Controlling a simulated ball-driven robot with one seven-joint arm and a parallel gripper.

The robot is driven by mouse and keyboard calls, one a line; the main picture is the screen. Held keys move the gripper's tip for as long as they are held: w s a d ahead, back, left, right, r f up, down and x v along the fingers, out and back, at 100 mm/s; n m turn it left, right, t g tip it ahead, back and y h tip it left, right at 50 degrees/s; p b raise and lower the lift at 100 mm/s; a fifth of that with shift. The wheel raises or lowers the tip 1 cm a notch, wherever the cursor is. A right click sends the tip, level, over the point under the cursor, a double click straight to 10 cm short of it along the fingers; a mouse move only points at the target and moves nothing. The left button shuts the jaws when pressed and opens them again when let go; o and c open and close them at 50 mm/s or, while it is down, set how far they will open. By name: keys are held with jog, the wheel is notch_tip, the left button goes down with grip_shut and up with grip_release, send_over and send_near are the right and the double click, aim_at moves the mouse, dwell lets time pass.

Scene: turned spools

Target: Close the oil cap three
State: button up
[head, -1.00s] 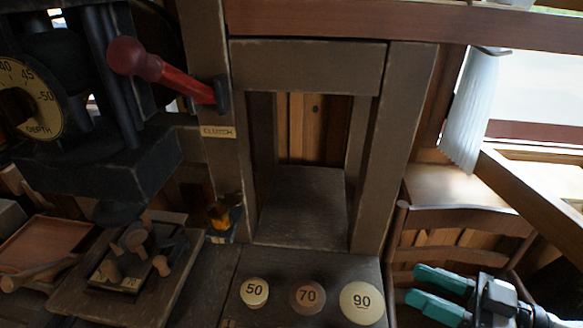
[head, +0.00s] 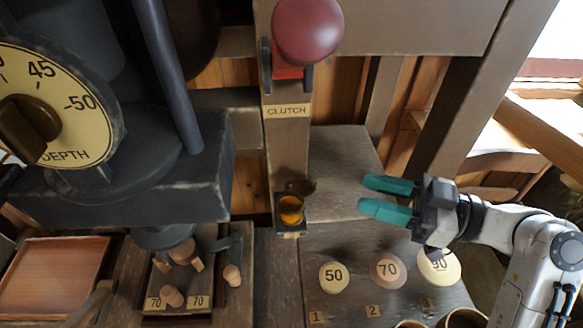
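A small oil cup (head: 291,210) with amber oil sits on a bracket low on the post, below the CLUTCH label. Its dark round cap (head: 300,187) stands raised at the back of the cup's mouth, so the amber inside shows. I see no number three on it. My gripper (head: 362,194) reaches in from the right. Its two teal fingers are apart with nothing between them. They point left toward the cup and are clear of it, a short gap to its right.
A red-knobbed clutch lever (head: 307,32) juts out above the cup. A dark machine head with a depth dial (head: 50,105) fills the left. Discs marked 50 (head: 334,277), 70 (head: 388,270) and 90 (head: 438,266) lie on the bench below my gripper. A wooden tray (head: 52,278) is at lower left.

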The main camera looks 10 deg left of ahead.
aim_at(314, 178)
jog(key=shift+w+a+p, duration=0.25)
jog(key=shift+a+p, duration=0.3)
jog(key=shift+a, duration=1.15)
jog(key=shift+w+a+p, duration=0.25)
jog(key=shift+a+p, duration=0.25)
jog(key=shift+a, duration=1.25)
jog(key=shift+w+a+p, duration=0.25)
jog(key=shift+a+p, duration=0.3)
jog(key=shift+a, duration=1.15)
jog(key=shift+c, duration=0.3)
grip_shut()
